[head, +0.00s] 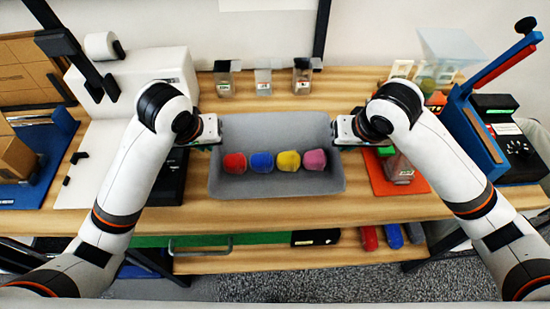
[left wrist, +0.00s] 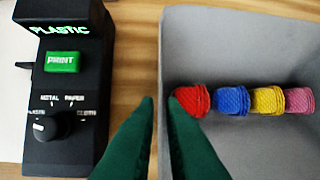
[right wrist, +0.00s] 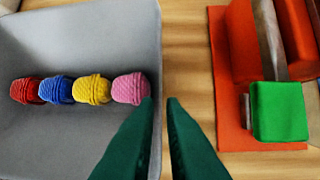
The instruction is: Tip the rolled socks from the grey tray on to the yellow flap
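The grey tray (head: 277,130) stands level on the wooden table. In it lies a row of rolled socks: red (head: 235,163), blue (head: 262,163), yellow (head: 288,164) and pink (head: 314,160). My left gripper (head: 216,138) is at the tray's left wall. In the left wrist view its green fingers (left wrist: 162,98) are a little apart, either side of the wall's rim. My right gripper (head: 337,138) is at the right wall, and its fingers (right wrist: 160,98) are also apart around that rim. Contact with the walls cannot be told. I cannot make out a yellow flap.
A black label box (left wrist: 68,75) stands left of the tray. An orange mat (head: 412,186) with a green-topped object (right wrist: 279,111) lies right. Several small clear containers (head: 263,83) stand behind. A blue frame (head: 472,130) with a red bar stands far right.

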